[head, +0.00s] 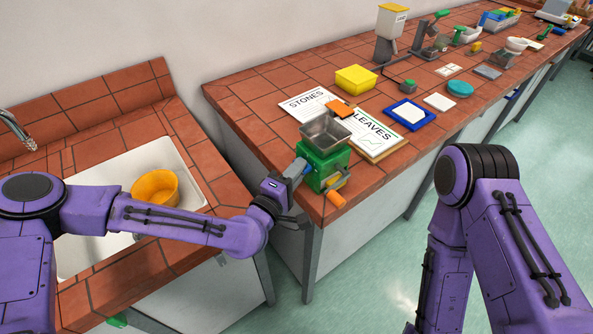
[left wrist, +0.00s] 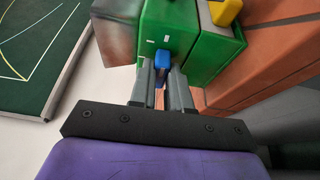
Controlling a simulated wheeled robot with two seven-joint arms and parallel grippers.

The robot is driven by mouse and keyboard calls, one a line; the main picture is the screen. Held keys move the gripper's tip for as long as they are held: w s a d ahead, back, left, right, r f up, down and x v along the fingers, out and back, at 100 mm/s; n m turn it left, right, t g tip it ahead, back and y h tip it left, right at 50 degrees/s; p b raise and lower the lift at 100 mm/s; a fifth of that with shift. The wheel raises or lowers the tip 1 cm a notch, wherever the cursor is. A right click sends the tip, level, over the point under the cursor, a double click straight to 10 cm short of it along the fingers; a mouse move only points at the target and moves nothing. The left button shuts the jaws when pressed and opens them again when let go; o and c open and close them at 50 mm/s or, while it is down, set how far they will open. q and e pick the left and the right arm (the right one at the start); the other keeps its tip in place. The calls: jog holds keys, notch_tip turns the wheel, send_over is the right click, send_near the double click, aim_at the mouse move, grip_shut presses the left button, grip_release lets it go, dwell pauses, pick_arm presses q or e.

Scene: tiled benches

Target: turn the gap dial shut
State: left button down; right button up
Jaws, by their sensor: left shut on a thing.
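The green mill (head: 324,178) with a square metal hopper (head: 325,132) on top stands at the front corner of the long tiled bench. Its blue gap dial (left wrist: 162,59) is on the green side face, below small white marks (left wrist: 158,40). My left gripper (head: 299,170) reaches the mill from the left. In the left wrist view its two grey fingers (left wrist: 162,70) are closed on the blue dial, one on each side. The fingers hide part of the dial. My right arm is at the right of the head view, but its gripper does not show.
A crank with an orange handle (head: 336,200) sticks out at the mill's front. STONES (head: 303,103) and LEAVES (head: 378,136) sheets lie behind it. A yellow bin (head: 355,78) and a blue tray (head: 409,113) stand farther back.

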pick_arm(q)
jog(key=shift+w+a+r+n+g+h, duration=0.1)
jog(key=shift+r+n+g+h, duration=0.1)
jog(key=shift+n+g, duration=1.5)
jog(key=shift+w+a+r+n+g+h, duration=0.15)
jog(key=shift+n+g, duration=0.55)
jog(key=shift+n, duration=1.95)
jog(key=shift+w+a+r+n+g+h, duration=0.1)
jog(key=shift+n+g+h, duration=0.15)
jog(key=shift+n+g, duration=1.45)
jog(key=shift+n+t, duration=0.4)
jog(key=shift+n, duration=0.25)
jog(key=c, duration=1.1)
grip_release()
